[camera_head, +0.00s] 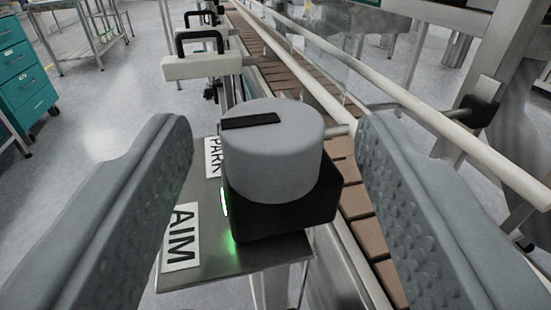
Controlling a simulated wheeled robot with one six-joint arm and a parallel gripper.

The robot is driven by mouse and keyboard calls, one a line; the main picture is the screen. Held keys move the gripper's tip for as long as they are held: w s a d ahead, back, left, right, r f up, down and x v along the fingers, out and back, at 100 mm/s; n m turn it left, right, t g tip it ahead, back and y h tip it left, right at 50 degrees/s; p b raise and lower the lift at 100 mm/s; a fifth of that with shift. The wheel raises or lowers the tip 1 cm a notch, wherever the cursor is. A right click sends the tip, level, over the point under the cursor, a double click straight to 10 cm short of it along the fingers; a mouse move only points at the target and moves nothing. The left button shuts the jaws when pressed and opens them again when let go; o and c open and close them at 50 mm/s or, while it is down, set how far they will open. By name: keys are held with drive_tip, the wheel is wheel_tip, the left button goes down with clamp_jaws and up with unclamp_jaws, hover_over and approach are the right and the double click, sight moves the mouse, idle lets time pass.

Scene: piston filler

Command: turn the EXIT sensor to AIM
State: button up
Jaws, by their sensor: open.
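The sensor has a round grey knob (271,158) on a black base (283,215), mounted on a metal plate (212,262) beside the conveyor. A black bar (250,121) on the knob's top points left, towards the upper left of the plate. The plate carries a PARK label (212,158) beside the knob and an AIM label (182,237) at the lower left. A green light (226,204) glows on the left side of the base. My gripper (277,140) is open, with one finger on each side of the knob and visible gaps to both. No EXIT wording is visible.
A brown slatted conveyor (362,219) with metal rails (318,84) runs along the right. Beyond the knob stand white blocks with black handles (203,66). A teal drawer cabinet (24,83) is at the far left. Open floor (100,95) lies left of the plate.

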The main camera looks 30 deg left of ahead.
sight(271, 164)
drive_tip(key=v, duration=0.4)
drive_tip(key=shift+s+d, duration=0.15)
drive_tip(key=shift+s, duration=0.25)
drive_tip(key=s+a+r+t+h, duration=0.3)
drive_tip(key=a+r, duration=0.9)
drive_tip(key=r, duration=0.2)
drive_tip(key=s+a+r+m+t+h, duration=0.2)
drive_tip(key=s+a+r+m+h, duration=0.25)
drive_tip(key=s+a+r, duration=0.65)
drive_tip(key=s+a+f+m+h, duration=0.1)
drive_tip(key=s+a+h, duration=0.1)
drive_tip(key=s+a, duration=0.35)
drive_tip(key=s+a+m+h, duration=0.1)
drive_tip(key=s+a+h, duration=0.15)
drive_tip(key=s, duration=0.55)
drive_tip(key=s+a+f+g+y, duration=0.1)
drive_tip(key=s+a+f, duration=0.3)
drive_tip(key=s, duration=0.4)
drive_tip(key=s+a+f+g+y, duration=0.1)
drive_tip(key=s+a+f, duration=0.3)
drive_tip(key=s, duration=0.4)
drive_tip(key=shift+s+f+g+y, duration=0.4)
drive_tip(key=shift+f+g, duration=0.1)
drive_tip(key=shift+f, duration=0.1)
